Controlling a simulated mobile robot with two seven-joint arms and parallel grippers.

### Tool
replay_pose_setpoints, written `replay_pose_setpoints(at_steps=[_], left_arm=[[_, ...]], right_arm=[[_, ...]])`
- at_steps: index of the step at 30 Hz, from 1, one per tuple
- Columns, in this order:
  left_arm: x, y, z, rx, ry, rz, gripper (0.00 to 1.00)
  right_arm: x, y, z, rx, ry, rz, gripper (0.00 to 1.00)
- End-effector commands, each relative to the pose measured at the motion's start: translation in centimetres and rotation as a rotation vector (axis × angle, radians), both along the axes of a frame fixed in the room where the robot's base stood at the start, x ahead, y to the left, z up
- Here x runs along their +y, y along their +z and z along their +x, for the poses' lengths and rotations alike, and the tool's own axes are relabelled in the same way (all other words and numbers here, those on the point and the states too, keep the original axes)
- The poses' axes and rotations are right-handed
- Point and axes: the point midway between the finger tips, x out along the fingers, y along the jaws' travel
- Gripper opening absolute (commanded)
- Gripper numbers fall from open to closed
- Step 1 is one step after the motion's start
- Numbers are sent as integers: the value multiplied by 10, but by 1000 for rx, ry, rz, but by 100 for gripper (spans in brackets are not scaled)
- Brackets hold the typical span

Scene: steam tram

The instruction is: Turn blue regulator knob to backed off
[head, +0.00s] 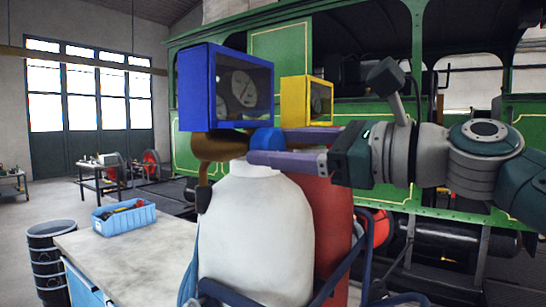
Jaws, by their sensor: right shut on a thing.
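The blue regulator knob (264,136) sits on the brass-brown regulator body (222,147), below the blue-framed gauge box (226,88) and above the white cylinder (257,230). My right gripper (268,147) comes in from the right with its two purple fingers around the knob, one behind it and one in front at its lower side. It is shut on the knob, and the fingers hide part of it. The needle of the gauge is too small to read surely. My left gripper is not in view.
A yellow-framed gauge box (307,101) stands right behind my fingers. A red cylinder (328,220) stands beside the white one in a blue trolley frame (345,268). A workbench (105,240) with a blue bin (124,219) is at left. The green tram (280,50) fills the background.

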Motion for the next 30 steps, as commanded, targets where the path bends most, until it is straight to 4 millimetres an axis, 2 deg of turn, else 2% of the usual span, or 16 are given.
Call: replay_pose_setpoints(at_steps=[1,30], left_arm=[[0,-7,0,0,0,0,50],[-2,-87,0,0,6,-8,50]], right_arm=[[0,-3,0,-38,0,-25,9],[0,-5,-1,-783,-1,-569,8]])
